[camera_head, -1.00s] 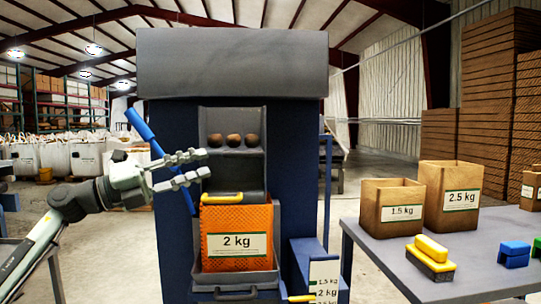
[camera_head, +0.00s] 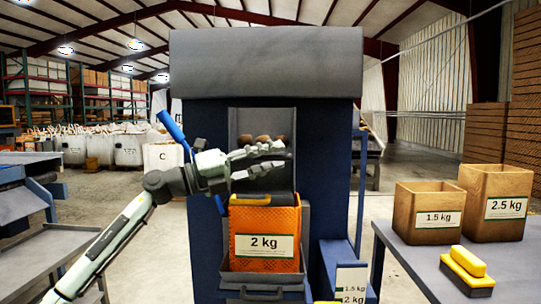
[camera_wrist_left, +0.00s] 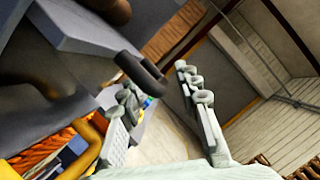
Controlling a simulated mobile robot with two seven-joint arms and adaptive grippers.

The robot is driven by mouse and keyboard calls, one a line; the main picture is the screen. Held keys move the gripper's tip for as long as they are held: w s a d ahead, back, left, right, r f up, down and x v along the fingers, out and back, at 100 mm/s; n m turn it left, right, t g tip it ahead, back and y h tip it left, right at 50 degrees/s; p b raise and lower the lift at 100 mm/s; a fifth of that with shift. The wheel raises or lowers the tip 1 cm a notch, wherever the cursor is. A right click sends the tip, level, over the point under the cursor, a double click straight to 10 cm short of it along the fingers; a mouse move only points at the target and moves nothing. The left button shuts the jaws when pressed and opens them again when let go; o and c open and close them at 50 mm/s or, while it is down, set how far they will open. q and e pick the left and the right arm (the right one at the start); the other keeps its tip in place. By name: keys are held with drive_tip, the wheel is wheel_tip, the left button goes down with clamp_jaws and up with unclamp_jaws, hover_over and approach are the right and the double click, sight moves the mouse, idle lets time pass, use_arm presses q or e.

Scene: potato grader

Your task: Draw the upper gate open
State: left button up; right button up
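The blue grader (camera_head: 325,130) stands ahead with an open bay in its front. Several brown potatoes (camera_head: 262,138) rest on a grey shelf high in the bay, partly behind my fingers. My left gripper (camera_head: 286,156) is open and empty in front of this shelf, fingers pointing right. In the left wrist view a dark curved handle (camera_wrist_left: 143,73) sticks out from a grey panel (camera_wrist_left: 75,25) between the open fingertips; I cannot tell if they touch it. I cannot tell for certain which part is the upper gate. A yellow handle (camera_head: 250,198) shows lower down. My right gripper is not in view.
An orange 2 kg crate (camera_head: 285,225) sits in a grey tray below the bay. A blue lever (camera_head: 172,130) rises left of my gripper. On the right, a table (camera_head: 410,258) carries 1.5 kg and 2.5 kg boxes and a yellow-topped block (camera_head: 468,262).

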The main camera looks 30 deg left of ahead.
use_arm(q)
clamp_jaws()
idle(0.3)
drive_tip(key=shift+f, duration=0.1)
